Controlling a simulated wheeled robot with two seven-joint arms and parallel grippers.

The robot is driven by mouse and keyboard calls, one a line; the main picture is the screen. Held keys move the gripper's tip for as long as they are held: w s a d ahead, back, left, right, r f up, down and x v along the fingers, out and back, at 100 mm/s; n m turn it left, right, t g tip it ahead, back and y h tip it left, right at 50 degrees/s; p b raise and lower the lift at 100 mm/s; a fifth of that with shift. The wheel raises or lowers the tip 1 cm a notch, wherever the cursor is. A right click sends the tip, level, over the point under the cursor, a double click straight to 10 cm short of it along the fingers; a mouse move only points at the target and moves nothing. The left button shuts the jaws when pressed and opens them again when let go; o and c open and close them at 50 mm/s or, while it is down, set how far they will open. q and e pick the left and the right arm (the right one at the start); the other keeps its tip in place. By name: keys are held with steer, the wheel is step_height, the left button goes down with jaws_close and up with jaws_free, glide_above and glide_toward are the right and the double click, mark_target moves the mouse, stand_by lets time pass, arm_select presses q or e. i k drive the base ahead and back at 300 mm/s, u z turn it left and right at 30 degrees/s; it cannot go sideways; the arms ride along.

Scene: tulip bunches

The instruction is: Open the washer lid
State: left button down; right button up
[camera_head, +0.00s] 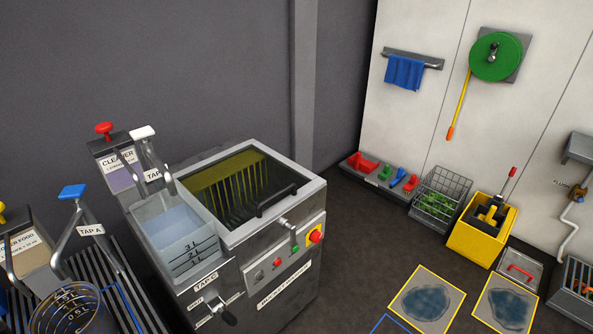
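The washer (268,270) is a grey metal machine in the middle of the camera_head view. Its lid (307,187) has a light grey frame around a see-through panel and lies flat and shut on top. A black bar handle (277,199) sits near the lid's front edge. Dark slats and a yellow-green surface show through the panel. A metal lever with a rounded end (289,224) stands at the front below the lid. The front carries a red knob on yellow (316,236) and a green button (295,249). Neither of my grippers is in view.
A water tank (178,232) with level marks adjoins the washer's left side, under taps. A yellow bucket (488,229) and wire basket (439,196) stand by the right wall.

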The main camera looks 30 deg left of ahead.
mark_target(229, 238)
steer(key=u, duration=0.75)
steer(key=i, duration=1)
steer(key=u, duration=0.95)
